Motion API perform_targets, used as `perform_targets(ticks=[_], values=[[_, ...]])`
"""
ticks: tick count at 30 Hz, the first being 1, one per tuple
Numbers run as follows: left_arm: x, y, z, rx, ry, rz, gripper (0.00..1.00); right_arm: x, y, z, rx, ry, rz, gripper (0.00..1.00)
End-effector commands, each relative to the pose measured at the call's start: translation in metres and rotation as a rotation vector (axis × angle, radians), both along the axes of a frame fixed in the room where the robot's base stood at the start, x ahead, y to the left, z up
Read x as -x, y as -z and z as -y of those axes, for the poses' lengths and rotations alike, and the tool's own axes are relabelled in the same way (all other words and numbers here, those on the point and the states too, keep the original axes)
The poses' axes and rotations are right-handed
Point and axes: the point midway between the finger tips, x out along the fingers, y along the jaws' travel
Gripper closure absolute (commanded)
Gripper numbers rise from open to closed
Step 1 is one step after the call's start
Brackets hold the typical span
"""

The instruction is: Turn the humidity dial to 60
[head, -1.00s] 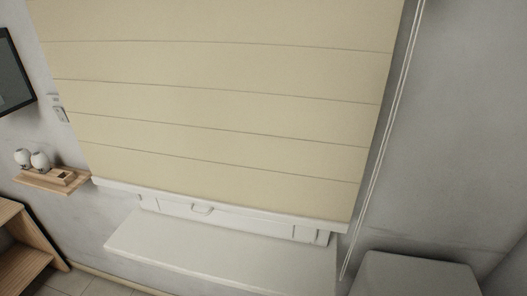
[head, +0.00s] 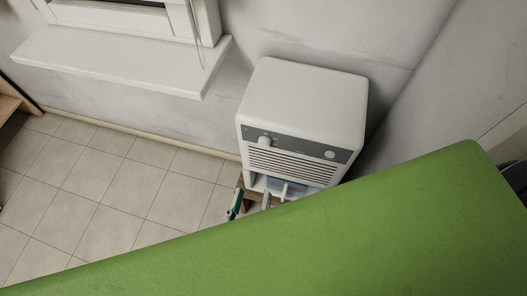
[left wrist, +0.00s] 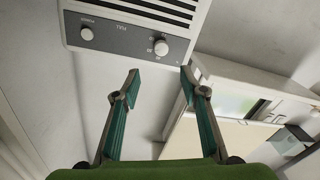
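A white box-shaped appliance (head: 305,95) stands by the wall in the head view. Its dark front panel has a left knob (head: 264,141) and a right knob (head: 330,154). In the left wrist view the panel (left wrist: 122,38) appears upside down. A white dial with small marks (left wrist: 161,47) is on the right there and another knob (left wrist: 87,34) on the left; I cannot read the dial's setting. My left gripper (left wrist: 159,82) is open and empty, its teal-lined fingers apart and below the dial in that view. It also shows below the appliance's front (head: 251,204) in the head view. My right gripper is not in view.
A large green surface, apparently my own arm, covers the lower right of the head view. A window sill (head: 115,62) juts out at upper left. The tiled floor (head: 110,185) is clear. A pale cabinet (left wrist: 215,120) shows at right in the left wrist view.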

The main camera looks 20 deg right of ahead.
Motion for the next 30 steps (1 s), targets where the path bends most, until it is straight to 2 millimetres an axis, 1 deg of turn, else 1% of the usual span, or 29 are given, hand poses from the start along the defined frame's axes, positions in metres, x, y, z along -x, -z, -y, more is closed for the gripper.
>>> perform_targets(ticks=[3, 6, 12, 18, 21, 24, 30], values=[[-0.013, -0.004, 0.007, 0.004, -0.003, 0.005, 0.60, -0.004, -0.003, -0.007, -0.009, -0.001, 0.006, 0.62], [-0.030, -0.004, 0.016, 0.004, -0.004, 0.006, 0.60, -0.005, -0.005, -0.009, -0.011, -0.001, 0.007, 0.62], [-0.068, -0.004, 0.039, 0.003, -0.002, 0.005, 0.60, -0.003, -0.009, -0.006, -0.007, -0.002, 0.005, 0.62], [-0.099, -0.003, 0.057, 0.002, -0.001, 0.003, 0.60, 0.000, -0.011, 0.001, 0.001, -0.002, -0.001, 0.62], [-0.109, -0.002, 0.063, 0.000, -0.001, 0.002, 0.60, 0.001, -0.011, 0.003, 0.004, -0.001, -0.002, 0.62], [-0.114, -0.001, 0.066, 0.000, 0.000, 0.001, 0.60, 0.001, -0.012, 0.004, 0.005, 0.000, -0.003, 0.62], [-0.117, -0.001, 0.068, -0.001, 0.000, 0.001, 0.60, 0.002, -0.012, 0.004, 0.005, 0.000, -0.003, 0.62]])
